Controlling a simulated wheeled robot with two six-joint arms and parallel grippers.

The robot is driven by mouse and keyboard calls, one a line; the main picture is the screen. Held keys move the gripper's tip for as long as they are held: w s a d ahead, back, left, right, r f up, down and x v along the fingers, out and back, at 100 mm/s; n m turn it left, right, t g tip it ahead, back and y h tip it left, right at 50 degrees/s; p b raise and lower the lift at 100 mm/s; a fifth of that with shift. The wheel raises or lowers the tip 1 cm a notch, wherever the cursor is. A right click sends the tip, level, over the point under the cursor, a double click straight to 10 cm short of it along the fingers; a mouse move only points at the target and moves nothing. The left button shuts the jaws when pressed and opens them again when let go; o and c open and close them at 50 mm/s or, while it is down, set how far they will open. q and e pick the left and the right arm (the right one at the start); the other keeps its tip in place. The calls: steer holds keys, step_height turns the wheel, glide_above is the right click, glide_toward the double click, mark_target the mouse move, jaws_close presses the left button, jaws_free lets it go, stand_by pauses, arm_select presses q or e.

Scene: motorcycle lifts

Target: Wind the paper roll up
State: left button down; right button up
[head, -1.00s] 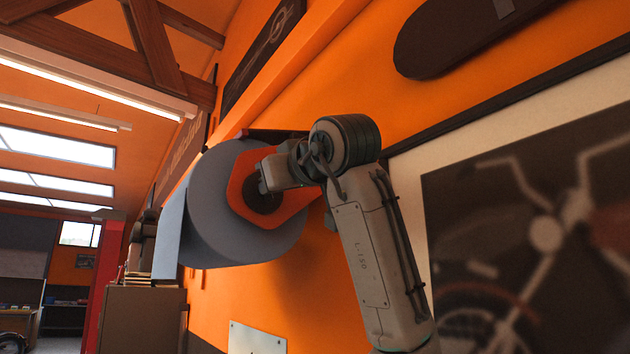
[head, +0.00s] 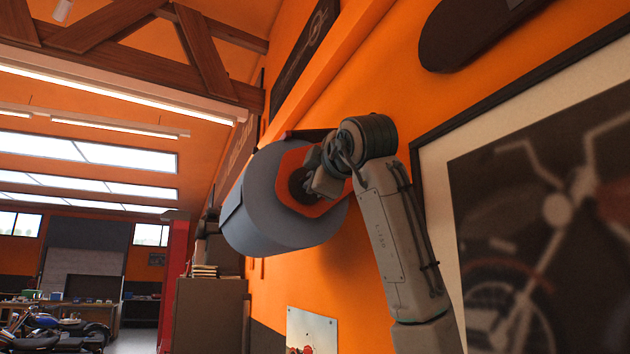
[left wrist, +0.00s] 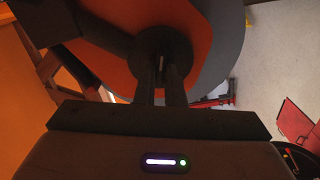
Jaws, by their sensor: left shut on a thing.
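The blue-grey paper roll (head: 272,208) is mounted on the orange wall, with an orange end plate (head: 292,163) and a dark round hub on the side facing me. No loose tail hangs from it; a paper edge shows on its left side. My left gripper (head: 318,183) is at the hub, shut on it; the arm hides part of the plate. In the left wrist view the fingers (left wrist: 162,80) meet the dark hub (left wrist: 162,45), with the orange plate and the roll's rim behind. My right gripper is not in view.
A brown cabinet (head: 208,312) with stacked books stands below and left of the roll. A framed motorcycle picture (head: 550,210) hangs on the wall at the right. Motorcycles stand far off at lower left.

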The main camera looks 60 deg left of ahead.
arm_select(q)
steer(key=n, duration=0.3)
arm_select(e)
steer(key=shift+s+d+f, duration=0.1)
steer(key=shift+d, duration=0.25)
arm_select(q)
steer(key=shift+n, duration=0.3)
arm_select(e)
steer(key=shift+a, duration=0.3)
arm_select(q)
steer(key=c, duration=1.5)
jaws_free()
steer(key=shift+a, duration=0.15)
